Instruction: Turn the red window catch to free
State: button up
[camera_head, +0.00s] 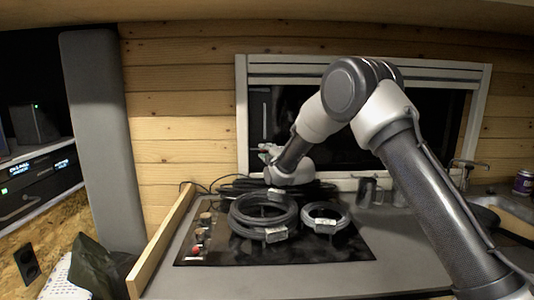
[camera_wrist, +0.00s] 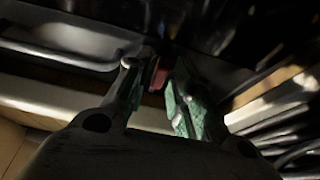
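The red window catch (camera_wrist: 159,76) shows small and dark in the wrist view, at the window's lower edge. It lies between and just beyond the fingertips of my gripper (camera_wrist: 155,82). The two fingers with green pads stand apart, with a gap on each side of the catch; I see no clear contact. In the head view my gripper (camera_head: 267,152) is at the window's lower left, and I cannot make out the catch there. The window (camera_head: 242,120) has a pale frame and dark glass. How far the catch is turned is hard to tell.
Below the window, coiled black cables (camera_head: 264,216) lie on a dark hob (camera_head: 330,250) with knobs at its left. Dark mugs (camera_head: 367,190) stand near the sill. A wooden edge board (camera_head: 160,245) bounds the counter at left. A tap (camera_head: 462,172) is at right.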

grip_shut()
jog(key=m, duration=0.2)
jog(key=m+t, duration=0.1)
jog(key=m, duration=0.1)
jog(key=shift+f+m+t, duration=0.2)
jog(key=shift+m+t, duration=0.1)
jog(key=shift+o, duration=2)
grip_release()
